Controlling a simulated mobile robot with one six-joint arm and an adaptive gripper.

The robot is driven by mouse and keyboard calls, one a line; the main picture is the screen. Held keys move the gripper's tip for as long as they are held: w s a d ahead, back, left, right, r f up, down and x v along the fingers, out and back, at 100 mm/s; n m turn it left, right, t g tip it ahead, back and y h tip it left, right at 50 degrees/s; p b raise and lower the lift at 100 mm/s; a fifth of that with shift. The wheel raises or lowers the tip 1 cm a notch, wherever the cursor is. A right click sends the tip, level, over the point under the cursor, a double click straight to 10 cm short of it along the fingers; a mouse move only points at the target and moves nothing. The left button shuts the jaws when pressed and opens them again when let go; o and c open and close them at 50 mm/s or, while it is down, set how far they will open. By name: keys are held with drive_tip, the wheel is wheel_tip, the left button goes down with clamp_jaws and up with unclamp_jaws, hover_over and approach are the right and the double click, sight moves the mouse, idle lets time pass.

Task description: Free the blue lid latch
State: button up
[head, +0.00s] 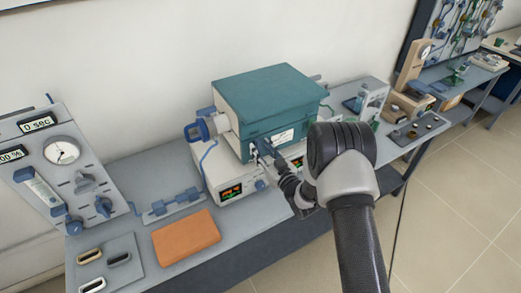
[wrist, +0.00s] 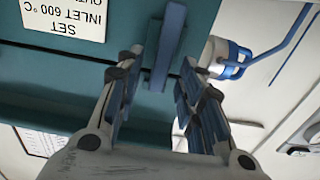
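The teal furnace box (head: 268,92) stands on a pale base unit on the bench. In the wrist view the blue lid latch (wrist: 170,42) is a narrow upright bar on the teal front (wrist: 230,20). My gripper (wrist: 161,60) is open, with one finger on each side of the bar's lower part. A gap shows between the bar and both fingers. In the head view my gripper (head: 262,150) is at the furnace's front face and hides most of the latch there.
A white label (wrist: 65,18) is beside the latch. A blue-ended pale fitting (head: 203,127) juts from the furnace's left side. The base unit carries lit displays (head: 231,191). An orange block (head: 186,237) and a gauge panel (head: 62,165) are to the left.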

drive_tip(key=shift+w+a, duration=0.3)
drive_tip(key=shift+w, duration=0.2)
drive_tip(key=shift+c, duration=0.6)
clamp_jaws()
